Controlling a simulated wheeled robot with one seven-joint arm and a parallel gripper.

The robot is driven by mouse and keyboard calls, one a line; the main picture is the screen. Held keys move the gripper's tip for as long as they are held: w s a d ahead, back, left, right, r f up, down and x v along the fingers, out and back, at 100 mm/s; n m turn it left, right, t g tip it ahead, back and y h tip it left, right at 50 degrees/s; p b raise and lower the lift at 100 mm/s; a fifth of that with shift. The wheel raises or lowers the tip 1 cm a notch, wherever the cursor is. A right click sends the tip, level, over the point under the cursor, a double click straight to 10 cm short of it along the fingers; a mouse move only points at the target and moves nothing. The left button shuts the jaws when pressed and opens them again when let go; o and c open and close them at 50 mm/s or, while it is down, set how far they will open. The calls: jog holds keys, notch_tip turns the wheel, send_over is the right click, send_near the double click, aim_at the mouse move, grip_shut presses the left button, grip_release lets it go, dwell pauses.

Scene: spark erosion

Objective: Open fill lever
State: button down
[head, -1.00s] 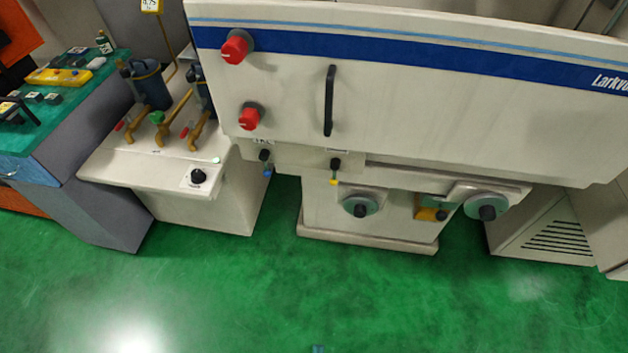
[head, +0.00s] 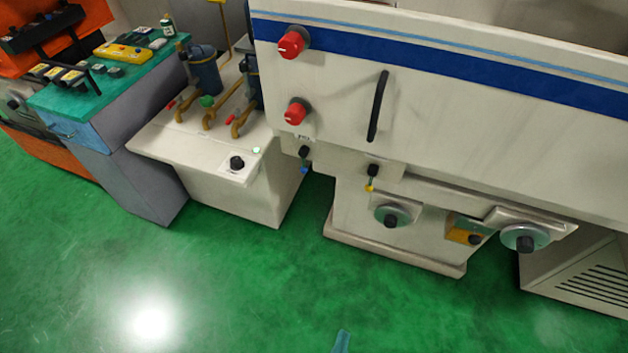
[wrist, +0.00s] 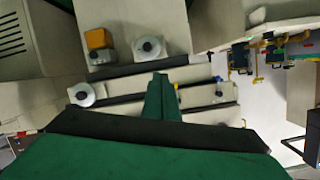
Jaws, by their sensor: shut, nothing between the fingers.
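Two small black levers hang under the front of the white machine in the head view: one with a blue tip (head: 304,155) on the left, one with a yellow tip (head: 372,174) on the right. The labels above them are too small to read surely, so I cannot tell which is the fill lever. In the wrist view, which looks upside down, the blue-tipped lever (wrist: 218,90) is right of the yellow-tipped one. My gripper (wrist: 160,82) is shut and empty, apart from both levers. A teal tip at the head view's bottom edge is probably mine.
The machine's front panel (head: 480,130) carries two red knobs (head: 292,43) and a black vertical handle (head: 378,106). Round dials (head: 392,214) sit lower on the base. A white tank unit (head: 190,150) with pipes stands left. The green floor (head: 240,290) in front is clear.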

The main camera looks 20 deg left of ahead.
aim_at(304, 161)
jog(key=w+a+f+m+y, duration=0.2)
jog(key=w+m, duration=0.1)
jog(key=w, duration=0.4)
jog(key=w+a+f+m+y, duration=0.1)
jog(key=w+a+f+m, duration=0.15)
jog(key=w, duration=0.55)
jog(key=w+a+r+m+y, duration=0.1)
jog(key=w+a+r+y, duration=0.1)
jog(key=w+r+y, duration=0.2)
jog(key=w+a+r+m+y, duration=0.1)
jog(key=w+a+r+y, duration=0.2)
jog(key=w+r, duration=0.3)
jog(key=w, duration=0.4)
jog(key=shift+w+a+m+t+y, duration=0.25)
jog(key=shift+m+t+y, duration=0.1)
jog(key=shift+t+y, duration=0.05)
jog(key=shift+w+a, duration=0.1)
jog(key=s+a+x, duration=0.1)
jog(key=a+x, duration=0.1)
jog(key=x, duration=1)
jog(key=shift+a, duration=0.3)
